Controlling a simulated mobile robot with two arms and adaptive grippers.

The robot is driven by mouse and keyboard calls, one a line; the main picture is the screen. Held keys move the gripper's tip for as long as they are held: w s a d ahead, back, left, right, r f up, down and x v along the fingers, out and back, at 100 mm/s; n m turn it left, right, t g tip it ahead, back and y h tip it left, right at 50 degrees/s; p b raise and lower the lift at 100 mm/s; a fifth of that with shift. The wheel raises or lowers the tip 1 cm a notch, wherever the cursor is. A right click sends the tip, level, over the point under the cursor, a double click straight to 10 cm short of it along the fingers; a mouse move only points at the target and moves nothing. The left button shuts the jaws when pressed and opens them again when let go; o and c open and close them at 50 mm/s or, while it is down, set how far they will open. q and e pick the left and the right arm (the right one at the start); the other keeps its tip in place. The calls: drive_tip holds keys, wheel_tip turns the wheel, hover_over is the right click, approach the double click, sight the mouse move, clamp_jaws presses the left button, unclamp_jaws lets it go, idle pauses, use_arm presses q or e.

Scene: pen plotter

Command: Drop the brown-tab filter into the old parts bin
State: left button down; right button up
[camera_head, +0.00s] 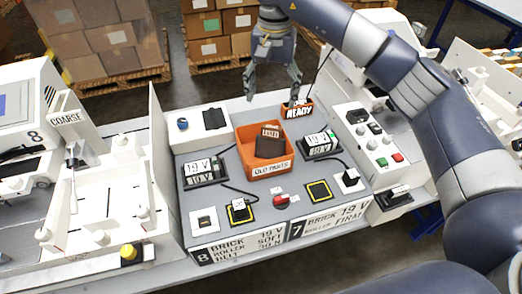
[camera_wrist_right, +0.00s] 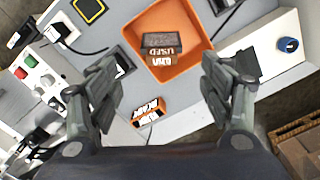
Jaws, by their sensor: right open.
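The old parts bin (camera_head: 250,160) is an orange open box in the middle of the grey bench. It also shows in the wrist view (camera_wrist_right: 185,85). A dark block (camera_head: 268,148) with a brownish lettered tab, which looks like the filter, lies inside the bin; it also shows in the wrist view (camera_wrist_right: 160,41). My right gripper (camera_head: 272,88) is open and empty above the bench's back edge, behind the bin and apart from it. In the wrist view its fingers (camera_wrist_right: 165,88) stand wide apart. My left gripper is not in view.
A small orange READY holder (camera_head: 297,110) stands behind the bin to the right. Display blocks (camera_head: 204,172) and (camera_head: 320,145) flank the bin. White machines stand at both sides. A red button (camera_head: 281,199) is in front. Cartons on pallets (camera_head: 215,30) are beyond the bench.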

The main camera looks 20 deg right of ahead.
wheel_tip(320, 180, up, 5)
drive_tip(key=shift+r, duration=0.2)
idle(0.5)
